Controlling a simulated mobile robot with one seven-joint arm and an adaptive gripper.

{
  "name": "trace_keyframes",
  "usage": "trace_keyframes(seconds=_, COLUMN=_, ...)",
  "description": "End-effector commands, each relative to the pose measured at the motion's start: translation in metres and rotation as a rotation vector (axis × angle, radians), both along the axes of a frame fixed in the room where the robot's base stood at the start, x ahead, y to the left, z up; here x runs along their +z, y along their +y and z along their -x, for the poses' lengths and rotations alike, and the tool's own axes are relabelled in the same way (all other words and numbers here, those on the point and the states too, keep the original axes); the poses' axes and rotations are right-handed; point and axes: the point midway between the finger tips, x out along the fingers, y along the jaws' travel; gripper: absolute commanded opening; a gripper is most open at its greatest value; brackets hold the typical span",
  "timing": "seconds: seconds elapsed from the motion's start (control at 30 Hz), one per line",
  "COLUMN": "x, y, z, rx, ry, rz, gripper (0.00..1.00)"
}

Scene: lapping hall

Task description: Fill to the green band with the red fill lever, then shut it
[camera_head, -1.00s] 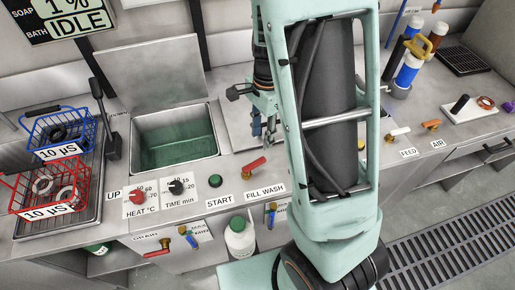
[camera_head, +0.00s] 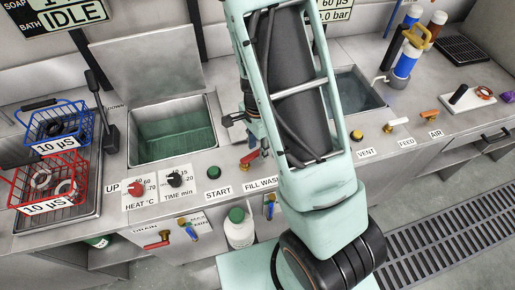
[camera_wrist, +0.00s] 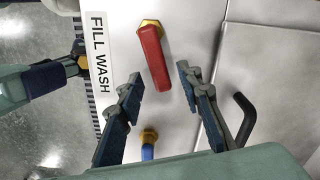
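The red fill lever (camera_wrist: 156,62) stands out from its brass nut beside the FILL WASH label in the wrist view. It is partly visible in the head view (camera_head: 249,159), just left of my arm. My gripper (camera_wrist: 159,75) is open; its two blue-padded fingers are on either side of the lever's free end, with gaps showing. The wash tank (camera_head: 140,112) is open, with green-tinted walls inside; its liquid level is unclear. I cannot make out a green band for sure.
A blue handle (camera_wrist: 148,150) with a brass nut lies between the fingers lower in the wrist view. A black bent rod (camera_wrist: 245,118) is right of the fingers. The START button (camera_head: 213,172) and heat and time knobs are left of the lever. Baskets (camera_head: 60,128) stand far left.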

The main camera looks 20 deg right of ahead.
Motion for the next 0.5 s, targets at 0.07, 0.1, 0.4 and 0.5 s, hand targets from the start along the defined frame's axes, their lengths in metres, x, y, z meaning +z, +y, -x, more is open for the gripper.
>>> trace_keyframes(seconds=0.07, x=-0.0035, y=0.0001, z=-0.0003, rx=0.000, ry=-0.001, rz=0.000, gripper=0.33)
trace_keyframes(seconds=0.1, x=-0.0042, y=0.0001, z=-0.0003, rx=0.000, ry=-0.001, rz=0.000, gripper=0.33)
trace_keyframes(seconds=0.4, x=-0.0042, y=0.0001, z=-0.0004, rx=0.001, ry=-0.001, rz=0.000, gripper=0.26)
trace_keyframes(seconds=0.5, x=-0.0041, y=0.0001, z=-0.0004, rx=0.001, ry=-0.001, rz=0.000, gripper=0.15)
